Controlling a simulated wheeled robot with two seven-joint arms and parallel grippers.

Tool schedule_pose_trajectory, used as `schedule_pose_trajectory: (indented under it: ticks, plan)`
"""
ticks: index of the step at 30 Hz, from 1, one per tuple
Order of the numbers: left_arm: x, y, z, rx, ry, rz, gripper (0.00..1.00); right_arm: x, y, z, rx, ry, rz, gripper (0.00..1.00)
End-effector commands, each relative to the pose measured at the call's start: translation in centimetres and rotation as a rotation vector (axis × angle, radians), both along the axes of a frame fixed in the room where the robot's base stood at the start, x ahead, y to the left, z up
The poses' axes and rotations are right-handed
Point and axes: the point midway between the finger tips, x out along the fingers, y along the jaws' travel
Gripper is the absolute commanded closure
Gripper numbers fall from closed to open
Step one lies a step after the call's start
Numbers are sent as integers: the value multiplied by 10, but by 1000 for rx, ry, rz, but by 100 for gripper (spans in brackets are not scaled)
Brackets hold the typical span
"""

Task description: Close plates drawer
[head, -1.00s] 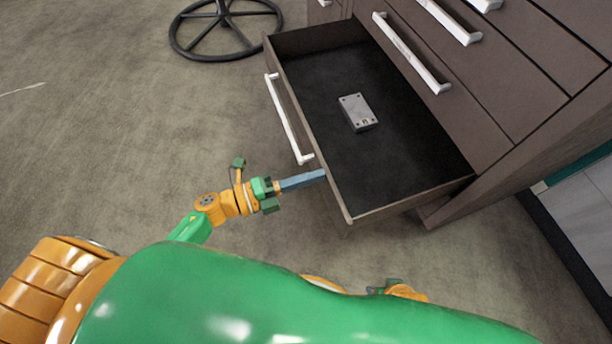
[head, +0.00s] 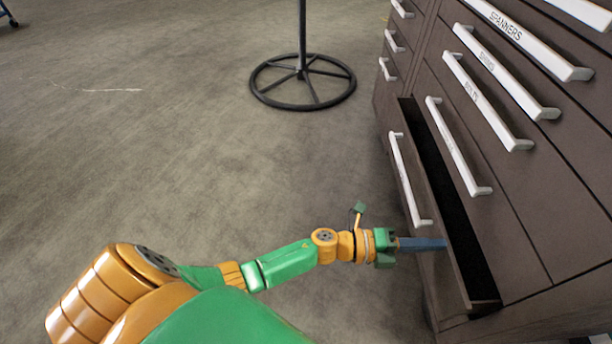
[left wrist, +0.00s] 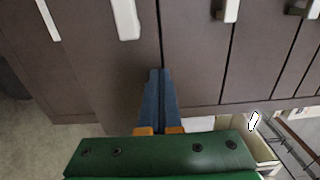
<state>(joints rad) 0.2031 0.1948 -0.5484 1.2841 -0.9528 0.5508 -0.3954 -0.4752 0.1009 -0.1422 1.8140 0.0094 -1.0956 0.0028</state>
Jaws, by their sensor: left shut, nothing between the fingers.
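The plates drawer (head: 440,232) is the low drawer of the brown cabinet, and it stands partly open with a narrow dark gap behind its front. Its white bar handle (head: 408,180) is on the front, above my gripper in the head view. My left gripper (head: 444,244) is shut and empty, its blue fingers at the drawer front near the lower end of the handle. The fingers also show in the left wrist view (left wrist: 160,95), pointing at a brown front. Whether they touch is hard to tell. The drawer's contents are hidden. My right gripper is not in view.
The brown cabinet (head: 540,210) has several other drawers with white handles, all shut, one labelled SPANNERS. A black round wheel-like stand base (head: 302,84) is on the floor behind. The grey floor (head: 180,160) left of the cabinet is clear.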

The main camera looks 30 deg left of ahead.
Motion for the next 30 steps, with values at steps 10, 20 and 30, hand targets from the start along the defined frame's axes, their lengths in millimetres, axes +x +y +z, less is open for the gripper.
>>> schedule_pose_trajectory:
  ticks: [10, 20, 30]
  plan:
    - [15, -21, 0, 1, -1, 0, 100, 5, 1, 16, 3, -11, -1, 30]
    - [16, -23, 0, 0, 0, 1, 100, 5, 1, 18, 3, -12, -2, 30]
    - [16, -21, 0, 0, 0, 0, 100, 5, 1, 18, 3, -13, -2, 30]
